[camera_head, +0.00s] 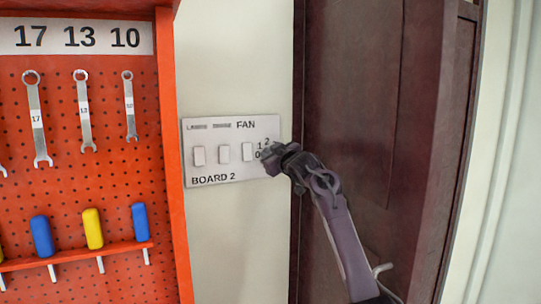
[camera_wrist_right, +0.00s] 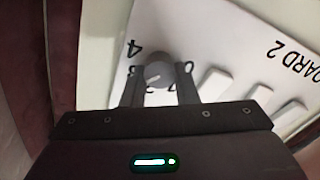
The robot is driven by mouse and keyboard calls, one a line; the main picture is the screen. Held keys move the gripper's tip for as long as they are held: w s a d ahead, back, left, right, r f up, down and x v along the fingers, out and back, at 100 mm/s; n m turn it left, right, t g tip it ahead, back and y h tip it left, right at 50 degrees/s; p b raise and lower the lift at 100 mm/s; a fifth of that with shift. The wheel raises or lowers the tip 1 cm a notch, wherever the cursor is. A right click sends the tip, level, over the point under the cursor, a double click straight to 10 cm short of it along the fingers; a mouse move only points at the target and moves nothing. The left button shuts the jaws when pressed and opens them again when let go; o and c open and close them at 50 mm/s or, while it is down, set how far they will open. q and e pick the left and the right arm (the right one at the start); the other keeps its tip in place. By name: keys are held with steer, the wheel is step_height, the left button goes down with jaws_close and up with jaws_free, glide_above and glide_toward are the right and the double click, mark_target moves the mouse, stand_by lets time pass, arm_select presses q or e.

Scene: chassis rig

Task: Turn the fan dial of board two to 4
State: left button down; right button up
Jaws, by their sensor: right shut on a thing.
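Board two (camera_head: 207,167) is a pale plate on the wall with several rocker switches, the word FAN and the label BOARD 2. My right gripper (camera_head: 273,158) is at the board's right end and covers the fan dial in the head view. In the right wrist view the dial (camera_wrist_right: 158,72) is a round grey knob between the fingertips of my right gripper (camera_wrist_right: 160,85), which is shut on it. The digit 4 shows beside the knob in the wrist view; other digits are partly hidden by the fingers. The dial's pointer cannot be made out. My left gripper is not in view.
An orange pegboard (camera_head: 100,190) with hanging wrenches and coloured-handled tools stands left of the board. A dark wooden door or cabinet side (camera_head: 365,110) is close on the right, behind my right arm. Bare wall lies above and below the board.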

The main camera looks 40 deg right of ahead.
steer(key=m, duration=1.1)
steer(key=shift+d+f+b, duration=0.1)
steer(key=shift+f+b, duration=0.25)
steer(key=shift+m, duration=0.4)
steer(key=o, duration=1)
steer(key=shift+d+r, duration=0.1)
steer(key=shift+r, duration=0.1)
steer(key=shift+s, duration=0.1)
